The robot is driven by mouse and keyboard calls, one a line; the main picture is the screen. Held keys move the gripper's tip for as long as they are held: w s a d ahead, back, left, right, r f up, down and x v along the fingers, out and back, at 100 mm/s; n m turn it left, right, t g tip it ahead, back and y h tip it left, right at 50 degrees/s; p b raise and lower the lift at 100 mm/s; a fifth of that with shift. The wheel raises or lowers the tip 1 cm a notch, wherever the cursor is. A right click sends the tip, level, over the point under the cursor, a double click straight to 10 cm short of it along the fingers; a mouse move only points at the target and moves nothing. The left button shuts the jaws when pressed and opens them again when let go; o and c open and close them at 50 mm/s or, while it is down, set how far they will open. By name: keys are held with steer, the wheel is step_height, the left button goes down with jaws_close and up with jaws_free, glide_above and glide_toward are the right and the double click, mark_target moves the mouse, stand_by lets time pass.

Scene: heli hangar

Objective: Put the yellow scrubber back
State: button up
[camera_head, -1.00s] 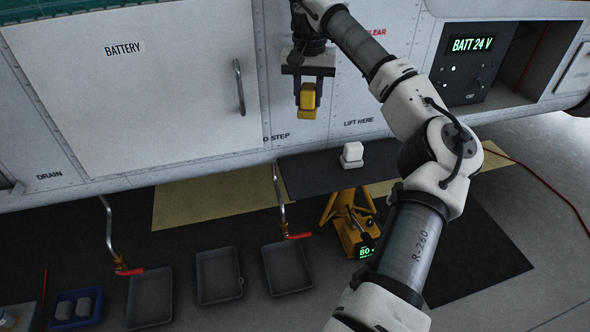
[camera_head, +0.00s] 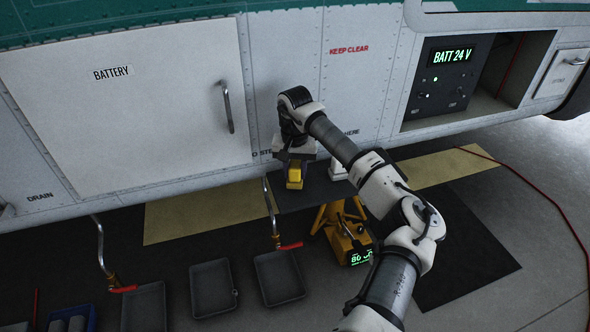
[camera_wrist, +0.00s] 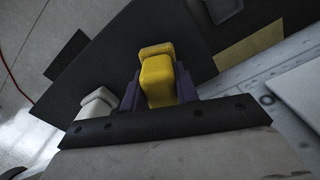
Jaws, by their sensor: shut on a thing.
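The yellow scrubber (camera_head: 295,174) is held in my gripper (camera_head: 297,163) in the head view, low over the dark platform (camera_head: 313,192) below the aircraft's side. In the wrist view, the scrubber (camera_wrist: 158,78) sits between the two purple fingers of my gripper (camera_wrist: 158,88), which are shut on it. A gap between its lower end and the platform cannot be told. A white block-like object (camera_head: 337,170) stands on the platform just right of the gripper, partly hidden by my arm; it also shows in the wrist view (camera_wrist: 97,104).
Several grey trays (camera_head: 213,288) lie on the floor at left, with red-handled pipes (camera_head: 273,220) above. The battery door (camera_head: 130,110) is shut. A red cable (camera_head: 540,188) runs along the floor at right.

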mark_target(295, 164)
steer(key=shift+f, duration=0.4)
steer(key=shift+f, duration=0.25)
steer(key=o, duration=1)
steer(key=shift+r, duration=0.1)
steer(key=shift+r, duration=0.15)
step_height(295, 164, up, 12)
steer(key=b, duration=0.2)
steer(key=shift+b, duration=0.35)
